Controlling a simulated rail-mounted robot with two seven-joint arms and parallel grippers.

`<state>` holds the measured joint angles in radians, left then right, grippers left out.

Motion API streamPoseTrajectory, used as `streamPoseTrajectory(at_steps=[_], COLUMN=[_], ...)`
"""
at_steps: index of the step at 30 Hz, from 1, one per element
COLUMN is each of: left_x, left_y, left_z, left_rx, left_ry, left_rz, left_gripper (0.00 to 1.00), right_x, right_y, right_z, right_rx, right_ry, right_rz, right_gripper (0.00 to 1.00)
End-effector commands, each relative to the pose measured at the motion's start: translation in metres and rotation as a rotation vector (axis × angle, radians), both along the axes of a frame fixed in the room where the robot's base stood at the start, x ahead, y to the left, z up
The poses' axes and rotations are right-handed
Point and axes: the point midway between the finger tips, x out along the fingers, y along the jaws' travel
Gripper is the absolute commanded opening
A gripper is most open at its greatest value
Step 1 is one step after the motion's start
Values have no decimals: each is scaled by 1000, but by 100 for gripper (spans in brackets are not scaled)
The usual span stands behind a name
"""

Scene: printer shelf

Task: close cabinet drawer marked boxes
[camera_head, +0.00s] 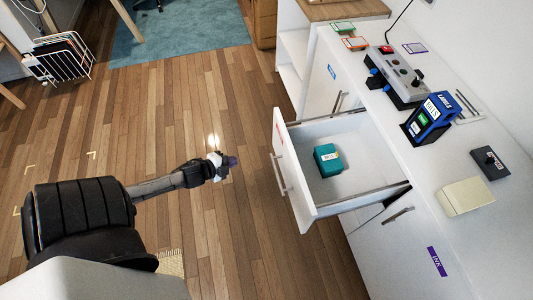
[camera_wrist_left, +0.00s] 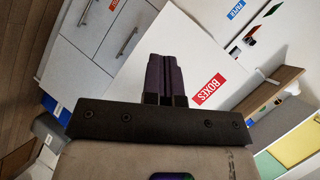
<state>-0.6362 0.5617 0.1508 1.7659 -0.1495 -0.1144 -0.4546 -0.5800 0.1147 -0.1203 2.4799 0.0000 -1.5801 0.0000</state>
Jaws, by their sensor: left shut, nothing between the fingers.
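The white drawer (camera_head: 294,183) stands pulled out from the white cabinet, with a bar handle (camera_head: 279,176) on its front and a teal box (camera_head: 327,159) inside. In the left wrist view a red label (camera_wrist_left: 208,89) reading BOXES is on the white drawer front (camera_wrist_left: 190,50). My left gripper (camera_head: 232,161) is shut and empty. It is to the left of the drawer front in the head view, with a visible gap between them. In the left wrist view its dark purple fingers (camera_wrist_left: 163,57) overlap the white front. My right gripper is not in view.
The cabinet top holds a grey device (camera_head: 400,78), a blue LABELS box (camera_head: 428,118), a cream block (camera_head: 466,197) and a dark box (camera_head: 489,163). A purple INK label (camera_head: 437,262) marks a lower front. The wooden floor (camera_head: 170,110) left of the drawer is clear.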

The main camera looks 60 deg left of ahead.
Motion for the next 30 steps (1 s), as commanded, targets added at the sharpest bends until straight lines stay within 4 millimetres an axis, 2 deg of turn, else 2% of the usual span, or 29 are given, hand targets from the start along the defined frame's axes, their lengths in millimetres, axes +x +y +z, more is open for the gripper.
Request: streamPoseTrajectory(at_steps=[6,9,14,20,30], left_x=[8,7,5,13,70], left_y=[-34,-49,-62,-66,-86], left_z=[31,47,64,64,63], left_rx=[110,157,227,286,287], left_ry=[-269,-379,-497,-515,-516], left_rz=[-306,-405,-497,-516,-516], left_gripper=[0,0,0,0,0], right_x=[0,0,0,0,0], right_y=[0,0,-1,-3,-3], right_z=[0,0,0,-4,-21], right_rx=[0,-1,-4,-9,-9], right_ry=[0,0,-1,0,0], right_rz=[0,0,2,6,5], right_gripper=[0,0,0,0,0])
